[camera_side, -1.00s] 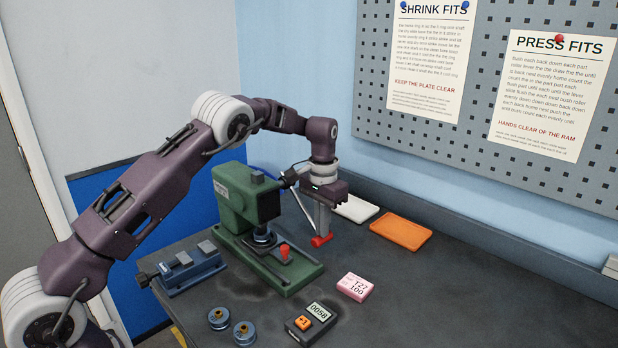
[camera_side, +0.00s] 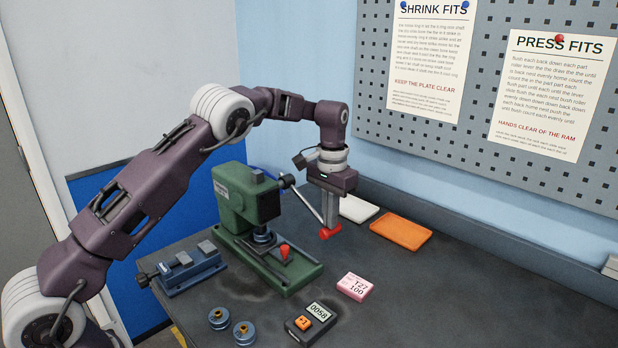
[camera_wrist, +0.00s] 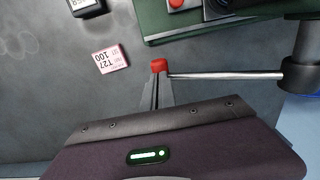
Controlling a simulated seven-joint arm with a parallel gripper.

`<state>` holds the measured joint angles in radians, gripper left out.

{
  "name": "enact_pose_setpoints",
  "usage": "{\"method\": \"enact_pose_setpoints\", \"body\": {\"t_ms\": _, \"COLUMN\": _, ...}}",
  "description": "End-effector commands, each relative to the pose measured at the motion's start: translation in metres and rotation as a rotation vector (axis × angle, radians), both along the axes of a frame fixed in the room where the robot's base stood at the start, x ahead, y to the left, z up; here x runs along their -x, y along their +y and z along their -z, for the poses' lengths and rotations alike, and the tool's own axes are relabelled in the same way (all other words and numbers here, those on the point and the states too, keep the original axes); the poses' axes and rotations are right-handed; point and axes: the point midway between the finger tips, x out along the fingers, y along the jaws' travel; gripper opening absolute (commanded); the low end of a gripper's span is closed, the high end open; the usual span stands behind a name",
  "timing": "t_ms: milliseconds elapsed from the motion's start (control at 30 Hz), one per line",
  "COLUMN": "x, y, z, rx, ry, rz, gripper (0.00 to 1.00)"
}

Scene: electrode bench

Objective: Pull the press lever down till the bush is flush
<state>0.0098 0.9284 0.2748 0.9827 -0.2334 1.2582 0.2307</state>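The green press (camera_side: 236,205) stands on the bench with its ram (camera_side: 263,237) over the base. Its silver lever (camera_side: 309,205) slopes down to the right and ends in a red grip (camera_side: 330,232). My gripper (camera_side: 329,228) points down with its fingers at that grip. In the wrist view the red grip (camera_wrist: 158,66) sits at the tips of my fingers (camera_wrist: 156,78), which look closed on it, with the lever rod (camera_wrist: 225,76) running right. The bush under the ram is too small and covered to make out, so its seating cannot be told.
A red knob (camera_side: 285,253) stands on the press base. Nearby are a pink label block (camera_side: 355,287), a counter (camera_side: 312,320), two small round parts (camera_side: 219,319) and a blue vice (camera_side: 188,268). White (camera_side: 357,208) and orange (camera_side: 400,232) trays lie behind. The right front bench is clear.

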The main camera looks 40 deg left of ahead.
Motion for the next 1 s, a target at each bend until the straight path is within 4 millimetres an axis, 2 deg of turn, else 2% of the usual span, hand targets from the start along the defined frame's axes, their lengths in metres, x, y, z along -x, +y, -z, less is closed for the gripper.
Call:
{"method": "enact_pose_setpoints", "body": {"t_ms": 267, "x": 0.0, "y": -0.001, "z": -0.002, "rx": 0.001, "ry": -0.001, "rz": 0.0, "gripper": 0.0}}
{"method": "enact_pose_setpoints", "body": {"t_ms": 700, "x": -0.001, "y": -0.014, "z": -0.046, "rx": 0.001, "ry": -0.003, "rz": 0.001, "gripper": 0.0}}
{"method": "enact_pose_setpoints", "body": {"t_ms": 1000, "x": 0.0, "y": -0.015, "z": -0.05, "rx": 0.001, "ry": -0.001, "rz": 0.0, "gripper": 0.0}}
